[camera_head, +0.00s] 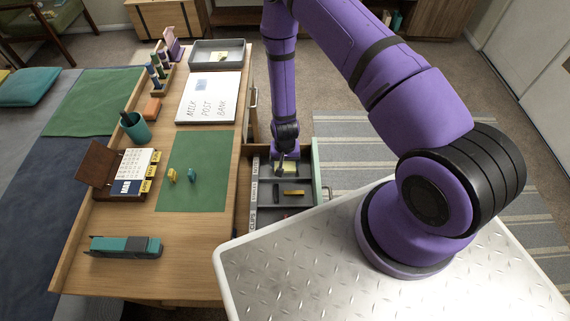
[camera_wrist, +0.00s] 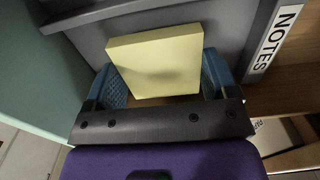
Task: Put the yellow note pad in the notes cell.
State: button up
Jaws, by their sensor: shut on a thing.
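The yellow note pad (camera_wrist: 155,62) is between the blue fingers of my gripper (camera_wrist: 163,84) in the wrist view, with its broad pale face toward the camera. My gripper is shut on it. The notes cell (camera_wrist: 228,22) is a grey compartment with a NOTES label (camera_wrist: 274,40) on its edge. The pad is at this cell; I cannot tell whether it touches the floor. In the head view my gripper (camera_head: 286,163) points down into the far cell of the open drawer (camera_head: 318,185), and a little of the pad (camera_head: 290,168) shows.
Dark dividers split the drawer; a nearer cell holds a yellow-brown item (camera_head: 293,193) and a dark one (camera_head: 276,190). The desk (camera_head: 190,270) at left carries a green blotter (camera_head: 205,160), a whiteboard (camera_head: 208,98), a stapler (camera_head: 125,247), a pen cup (camera_head: 136,129) and a grey tray (camera_head: 218,54).

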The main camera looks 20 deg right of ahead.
aim_at(285, 163)
jog(key=shift+f, duration=1)
jog(key=shift+f, duration=0.1)
jog(key=o, duration=0.9)
notch_tip(285, 163, up, 12)
jog(key=shift+r, duration=0.2)
